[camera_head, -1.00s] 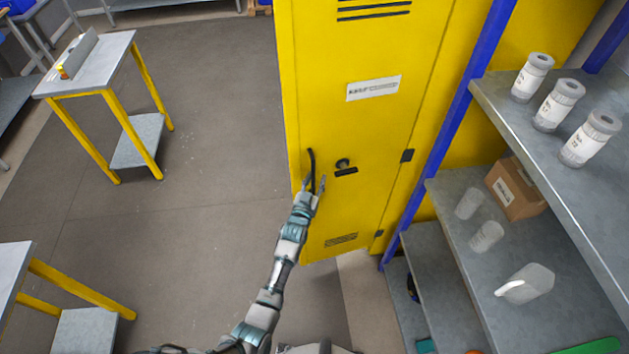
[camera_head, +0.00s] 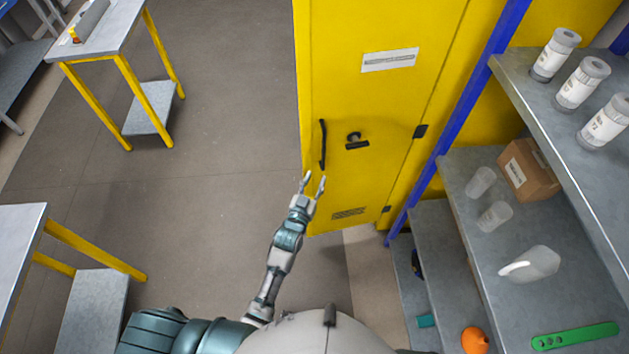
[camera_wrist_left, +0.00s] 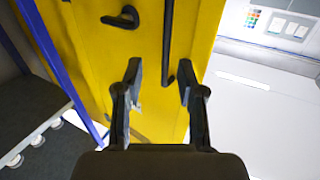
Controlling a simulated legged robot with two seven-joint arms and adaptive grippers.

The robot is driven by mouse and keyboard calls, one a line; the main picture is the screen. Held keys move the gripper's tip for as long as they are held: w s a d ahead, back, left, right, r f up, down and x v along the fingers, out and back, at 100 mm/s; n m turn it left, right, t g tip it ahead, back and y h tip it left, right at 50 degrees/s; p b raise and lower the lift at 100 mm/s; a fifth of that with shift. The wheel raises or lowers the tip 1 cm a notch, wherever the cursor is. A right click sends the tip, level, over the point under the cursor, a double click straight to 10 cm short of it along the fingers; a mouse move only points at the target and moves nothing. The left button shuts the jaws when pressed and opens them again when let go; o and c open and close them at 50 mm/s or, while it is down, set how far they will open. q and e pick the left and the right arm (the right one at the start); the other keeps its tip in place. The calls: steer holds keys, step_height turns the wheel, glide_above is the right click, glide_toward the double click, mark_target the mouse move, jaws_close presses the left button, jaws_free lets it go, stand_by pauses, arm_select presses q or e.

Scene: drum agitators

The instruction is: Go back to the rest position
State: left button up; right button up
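My left gripper (camera_head: 313,183) is open and empty in front of the yellow cabinet door (camera_head: 370,105). Its two fingers stand apart just below the black bar handle (camera_head: 322,145), with a gap to it. The left wrist view shows the open fingers (camera_wrist_left: 160,85), with the handle (camera_wrist_left: 168,45) beyond them and nothing between them. A black latch (camera_head: 356,141) sits right of the handle; it also shows in the left wrist view (camera_wrist_left: 122,18). The door looks shut. My right gripper is in neither view.
A grey shelf rack (camera_head: 480,160) on the right holds white-labelled jars (camera_head: 583,82), clear cups (camera_head: 495,216), a cardboard box (camera_head: 528,170), a scoop (camera_head: 532,264) and an orange object (camera_head: 474,340). Grey-topped tables (camera_head: 100,33) with yellow legs stand left. The floor (camera_head: 225,120) between is clear.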

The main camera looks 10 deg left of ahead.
arm_select(q)
steer(key=shift+a, duration=0.15)
steer(key=s+a+f+g, duration=0.1)
steer(key=s+f+g, duration=0.35)
steer(key=f, duration=0.85)
steer(key=s+a+f+g+y+b, duration=0.1)
steer(key=s+a+f, duration=0.1)
steer(key=s+f, duration=0.75)
steer(key=s+a+f+g, duration=0.1)
steer(key=s+f+g, duration=0.25)
steer(key=f, duration=1.15)
steer(key=s+a+f+g, duration=0.2)
steer(key=s+f, duration=0.3)
steer(key=s, duration=0.6)
steer(key=s+a+f+g+y+b, duration=0.1)
steer(key=s+a+f+g, duration=0.2)
steer(key=s, duration=0.8)
steer(key=s+a+f+g+y, duration=0.1)
steer(key=s+a+f+g, duration=0.1)
steer(key=s+a+f, duration=0.4)
steer(key=s+f, duration=0.3)
steer(key=s, duration=0.2)
steer(key=shift+a+g, duration=0.25)
steer(key=shift+g, duration=0.05)
steer(key=shift+f, duration=0.1)
steer(key=shift+s, duration=0.15)
